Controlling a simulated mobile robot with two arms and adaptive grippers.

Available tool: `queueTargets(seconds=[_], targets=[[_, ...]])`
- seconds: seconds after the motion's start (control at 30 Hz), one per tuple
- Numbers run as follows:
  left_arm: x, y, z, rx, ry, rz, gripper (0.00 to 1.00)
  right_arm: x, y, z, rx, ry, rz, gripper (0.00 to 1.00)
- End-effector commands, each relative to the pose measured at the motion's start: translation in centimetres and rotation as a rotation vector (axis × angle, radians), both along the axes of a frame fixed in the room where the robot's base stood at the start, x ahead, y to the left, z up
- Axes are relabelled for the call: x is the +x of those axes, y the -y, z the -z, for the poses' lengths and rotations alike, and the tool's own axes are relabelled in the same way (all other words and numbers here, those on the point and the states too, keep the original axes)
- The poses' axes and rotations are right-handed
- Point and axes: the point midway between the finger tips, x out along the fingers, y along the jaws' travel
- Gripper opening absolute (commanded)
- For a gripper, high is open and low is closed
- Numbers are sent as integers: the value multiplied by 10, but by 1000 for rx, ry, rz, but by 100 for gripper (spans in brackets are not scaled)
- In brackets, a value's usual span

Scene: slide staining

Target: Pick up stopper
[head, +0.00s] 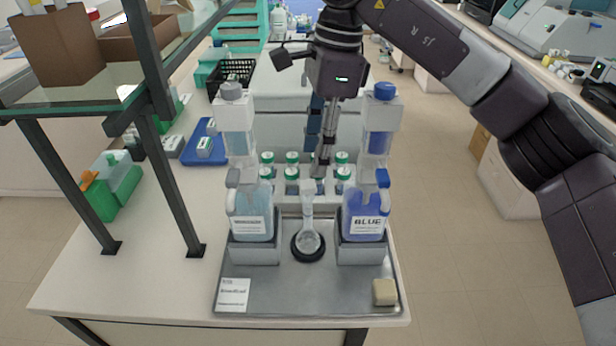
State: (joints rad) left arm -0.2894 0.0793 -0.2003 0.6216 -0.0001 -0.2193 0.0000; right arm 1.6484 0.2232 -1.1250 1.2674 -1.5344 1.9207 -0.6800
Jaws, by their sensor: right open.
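My right gripper (325,160) reaches down from above over a rack (282,192) of small green-capped vials (267,158) behind the bottles. Its narrow fingers are open, with the tips near the rack's middle. I cannot make out a separate stopper there; the fingers and the glass flask's neck cover part of that spot. A clear round flask (308,238) stands on a black ring between two bottles. The left bottle (251,215) holds pale blue liquid and has a grey top. The right bottle (364,215) is marked BLUE and has a blue top. My left gripper is out of view.
A metal tray (300,295) carries the bottles' grey holders, a label card (234,294) and a beige block (384,292). A shelf frame (178,185) stands at left. Blue tray (200,145) and black basket (233,75) lie behind. The table's left front is clear.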

Motion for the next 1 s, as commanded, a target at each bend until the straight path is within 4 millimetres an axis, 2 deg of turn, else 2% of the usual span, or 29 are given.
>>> queueTargets(seconds=[0.03,0.1,0.23,0.4,0.57,0.73,1.0], targets=[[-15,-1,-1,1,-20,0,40,0,-1,6,0,-2,-1,42],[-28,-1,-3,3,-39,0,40,-1,-2,13,0,-3,-1,42],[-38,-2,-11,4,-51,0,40,-1,-5,28,0,-4,-2,42],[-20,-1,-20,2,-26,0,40,-1,-9,53,-1,-3,1,42],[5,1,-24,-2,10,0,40,-1,-11,63,1,1,1,42],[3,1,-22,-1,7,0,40,-1,-11,64,1,1,1,42],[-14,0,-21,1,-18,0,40,-1,-11,63,1,1,1,13]])
